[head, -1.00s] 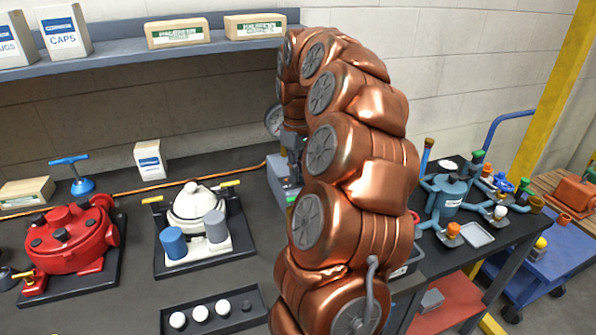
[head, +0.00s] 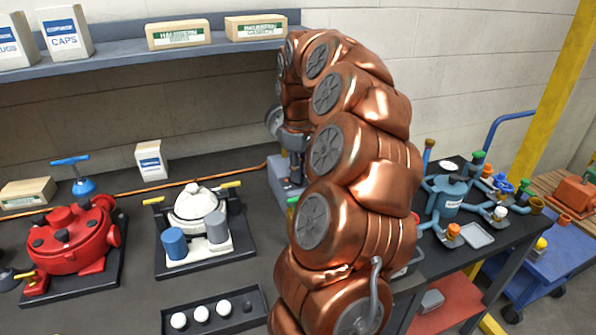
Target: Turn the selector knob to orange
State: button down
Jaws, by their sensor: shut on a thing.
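My gripper (head: 292,145) shows only in part, at the left edge of my copper arm, pointing down at a grey-blue unit (head: 284,178) on the bench by the back wall. It is shut at the top of this unit, where the selector knob appears to be. The knob itself, its pointer and any orange mark are hidden by my gripper and arm. I cannot tell which colour the knob points to. A small green part (head: 292,201) shows at the unit's front, beside my arm.
A white-topped motor (head: 196,203) and a red motor (head: 70,240) stand on the bench to the left. A tray (head: 254,294) with white balls lies in front. A shelf (head: 110,58) with boxes runs above.

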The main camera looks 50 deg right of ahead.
jog(key=c, duration=1.2)
grip_release()
jog(key=shift+r, duration=0.1)
jog(key=shift+r, duration=5.9)
